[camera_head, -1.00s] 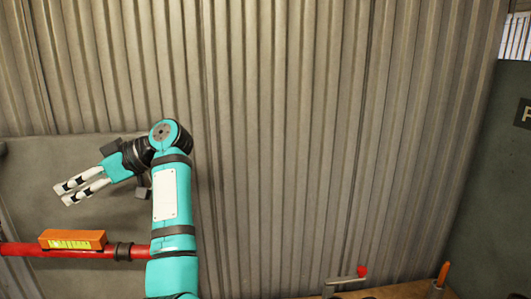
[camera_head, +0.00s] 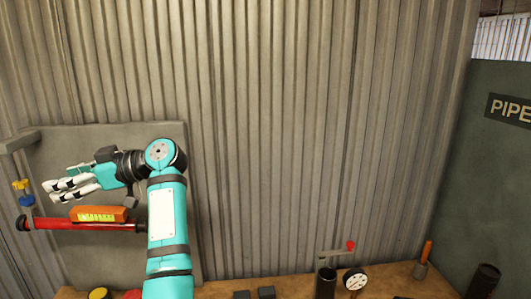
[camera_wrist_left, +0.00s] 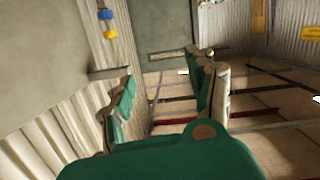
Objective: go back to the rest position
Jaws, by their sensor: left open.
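My left gripper (camera_head: 68,190) is open and empty in the head view. It hangs in front of the grey wall panel (camera_head: 70,155), above and a little left of an orange level (camera_head: 98,214) that lies on a red pipe (camera_head: 75,224). Its two fingers point left and stand apart. In the left wrist view the same gripper (camera_wrist_left: 165,92) shows with nothing between its fingers. My right gripper is not in view.
A workbench (camera_head: 220,294) runs along the bottom, with a black cylinder (camera_head: 325,283), a white round wheel (camera_head: 355,281) and an orange-handled tool (camera_head: 425,258). Yellow and blue fittings (camera_head: 22,192) sit on the panel's left side. A dark board (camera_head: 500,150) stands at right.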

